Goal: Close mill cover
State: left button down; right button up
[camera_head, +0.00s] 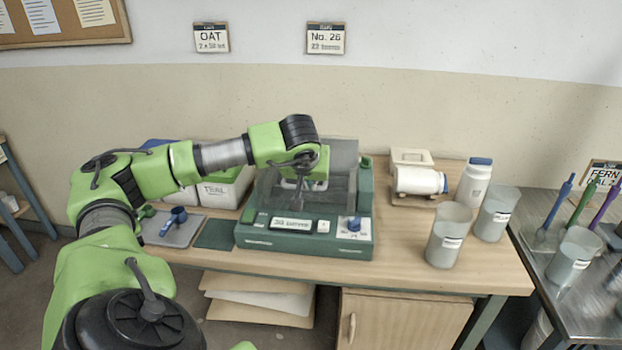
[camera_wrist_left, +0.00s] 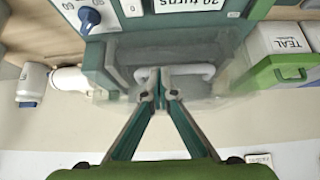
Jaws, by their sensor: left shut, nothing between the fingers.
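The mill (camera_head: 305,238) is a dark green machine with a display, a blue knob and a white button on its front; it also shows in the left wrist view (camera_wrist_left: 120,15). Its smoky, see-through cover (camera_head: 343,165) stands above the body, partly hidden by my arm. In the left wrist view the cover (camera_wrist_left: 215,85) spreads around my fingertips; I cannot tell its exact angle. My left gripper (camera_head: 302,183) is shut and empty at the cover. Its fingertips (camera_wrist_left: 161,92) are close to a pale bar (camera_wrist_left: 190,71); contact is unclear. My right gripper is not in view.
White bins labelled TEAL (camera_head: 232,186) stand left of the mill, near a grey tray (camera_head: 172,232). A white jar (camera_head: 474,181) and grey cups (camera_head: 447,240) stand to its right. A metal table (camera_head: 545,265) holds coloured tools. Bare wood lies right of the mill.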

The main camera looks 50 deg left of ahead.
pick_arm(q)
jog(key=shift+s+d+f+b, duration=0.15)
jog(key=shift+s+d+f, duration=0.15)
jog(key=shift+f, duration=0.2)
jog(key=shift+s+d+f+b, duration=0.2)
jog(key=shift+s+f, duration=0.1)
jog(key=shift+f, duration=0.2)
notch_tip(320, 180, up, 5)
jog(key=w+p, duration=0.1)
jog(key=p, duration=0.3)
jog(key=s+d+f+b, duration=0.1)
jog(key=s+d+b, duration=0.3)
jog(key=s, duration=0.3)
jog(key=shift+s+d+f, duration=0.2)
jog(key=shift+s+d, duration=0.15)
jog(key=shift+d, duration=0.5)
